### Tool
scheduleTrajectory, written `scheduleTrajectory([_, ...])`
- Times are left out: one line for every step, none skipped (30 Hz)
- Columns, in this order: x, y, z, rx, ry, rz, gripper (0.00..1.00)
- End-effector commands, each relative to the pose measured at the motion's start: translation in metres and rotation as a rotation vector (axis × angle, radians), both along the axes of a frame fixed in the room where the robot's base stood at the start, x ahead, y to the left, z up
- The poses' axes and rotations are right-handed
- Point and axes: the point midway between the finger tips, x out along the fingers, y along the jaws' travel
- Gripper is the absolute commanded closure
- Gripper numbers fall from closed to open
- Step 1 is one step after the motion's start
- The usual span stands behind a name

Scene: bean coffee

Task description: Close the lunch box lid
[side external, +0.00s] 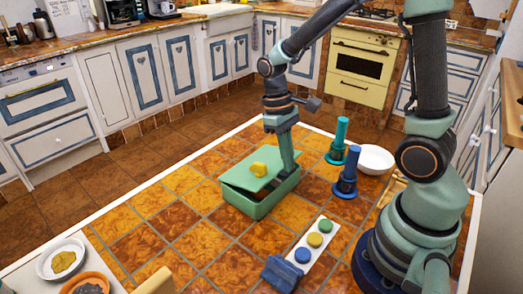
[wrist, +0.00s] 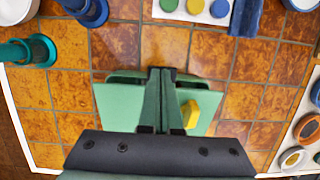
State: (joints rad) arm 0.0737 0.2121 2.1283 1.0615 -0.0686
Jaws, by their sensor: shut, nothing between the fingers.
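The green lunch box (side external: 242,207) stands on the tiled table. Its green lid (side external: 245,179), with a yellow knob (side external: 259,168), lies over the box at a tilt, with a dark gap below it in the side view. In the wrist view the lid (wrist: 118,104) fills the middle, the yellow knob (wrist: 190,113) is right of my fingers, and a strip of the box (wrist: 213,84) shows past the lid's edge. My gripper (side external: 288,171) is shut and empty, pointing down at the lid's right edge in the side view. Whether the fingertips (wrist: 162,73) touch the lid or box is unclear.
A teal stand (side external: 338,142), a blue stand (side external: 346,177) and a white bowl (side external: 375,160) stand right of the box. A white strip with coloured discs (side external: 302,254) and a blue block (side external: 282,273) lie in front. Table left of the box is clear.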

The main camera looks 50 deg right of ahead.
Motion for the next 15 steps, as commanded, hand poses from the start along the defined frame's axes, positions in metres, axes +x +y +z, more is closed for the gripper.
scheduleTrajectory([-0.004,0.0,-0.004,-0.002,-0.028,0.0,1.0])
scheduleTrajectory([-0.005,0.0,-0.007,-0.003,-0.044,0.001,1.0])
scheduleTrajectory([-0.007,0.0,-0.011,-0.004,-0.062,0.001,1.0])
scheduleTrajectory([-0.009,0.0,-0.016,-0.004,-0.069,0.001,1.0])
scheduleTrajectory([-0.011,0.0,-0.021,-0.004,-0.071,0.001,1.0])
scheduleTrajectory([-0.014,0.0,-0.028,-0.004,-0.067,0.001,1.0])
scheduleTrajectory([-0.015,0.0,-0.032,-0.004,-0.068,0.001,1.0])
scheduleTrajectory([-0.015,0.0,-0.036,-0.004,-0.068,0.001,1.0])
scheduleTrajectory([-0.014,0.0,-0.035,-0.004,-0.073,0.001,1.0])
scheduleTrajectory([-0.014,0.0,-0.034,-0.004,-0.073,0.001,1.0])
scheduleTrajectory([-0.014,0.0,-0.034,-0.004,-0.073,0.001,1.0])
scheduleTrajectory([-0.014,0.0,-0.034,-0.004,-0.073,0.001,1.0])
scheduleTrajectory([-0.014,0.0,-0.034,-0.004,-0.073,0.001,1.0])
scheduleTrajectory([-0.014,0.0,-0.034,-0.004,-0.073,0.001,1.0])
scheduleTrajectory([-0.014,0.0,-0.034,-0.004,-0.073,0.001,1.0])
